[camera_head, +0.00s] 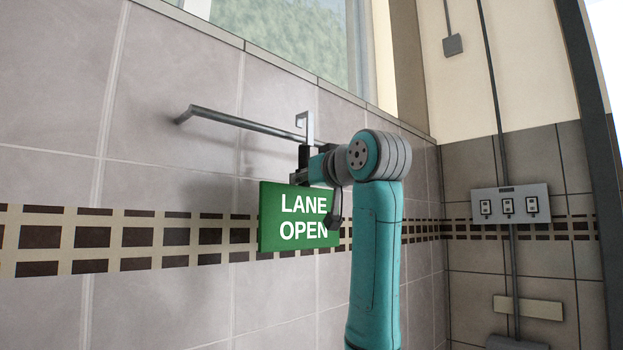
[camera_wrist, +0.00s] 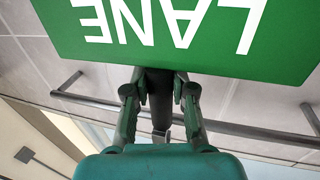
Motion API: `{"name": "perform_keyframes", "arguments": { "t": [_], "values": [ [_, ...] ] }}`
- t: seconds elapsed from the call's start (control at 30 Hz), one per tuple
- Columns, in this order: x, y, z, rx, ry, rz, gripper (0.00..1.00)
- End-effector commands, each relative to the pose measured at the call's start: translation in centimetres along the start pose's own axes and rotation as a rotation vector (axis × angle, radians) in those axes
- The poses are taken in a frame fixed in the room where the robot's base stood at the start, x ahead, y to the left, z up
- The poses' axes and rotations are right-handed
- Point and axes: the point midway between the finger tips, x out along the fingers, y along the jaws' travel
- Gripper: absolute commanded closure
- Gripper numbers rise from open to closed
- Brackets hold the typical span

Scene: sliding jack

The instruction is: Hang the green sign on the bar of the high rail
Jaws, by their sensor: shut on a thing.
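The green sign (camera_head: 284,236) reads "LANE OPEN" and hangs upright below my gripper (camera_head: 312,168). My gripper is shut on the dark stem above the sign's panel. A pale metal hook (camera_head: 307,128) rises above the gripper at the stem's top. The rail's grey bar (camera_head: 240,123) stands off the tiled wall; its right part is hidden behind the hook and my arm. The hook's top shows above the bar's line; I cannot tell whether it is over the bar or in front of it. The wrist view shows the sign (camera_wrist: 190,50) inverted, with the bar (camera_wrist: 260,133) behind my gripper (camera_wrist: 160,95).
The tiled wall (camera_head: 60,100) lies close behind the sign. A window (camera_head: 290,35) is above the rail. A switch panel (camera_head: 510,204) and conduits are on the right wall. The space left of the sign, below the bar, is clear.

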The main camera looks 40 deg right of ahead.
Motion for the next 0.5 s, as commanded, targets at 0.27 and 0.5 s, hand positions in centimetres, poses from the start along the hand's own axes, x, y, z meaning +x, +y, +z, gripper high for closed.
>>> {"name": "perform_keyframes", "arguments": {
  "t": [0.27,0.5],
  "values": [
    [1.8,-0.5,0.0,-0.001,0.000,-0.001,1.00],
    [2.9,-0.8,0.6,-0.001,0.000,0.001,1.00]
  ]
}}
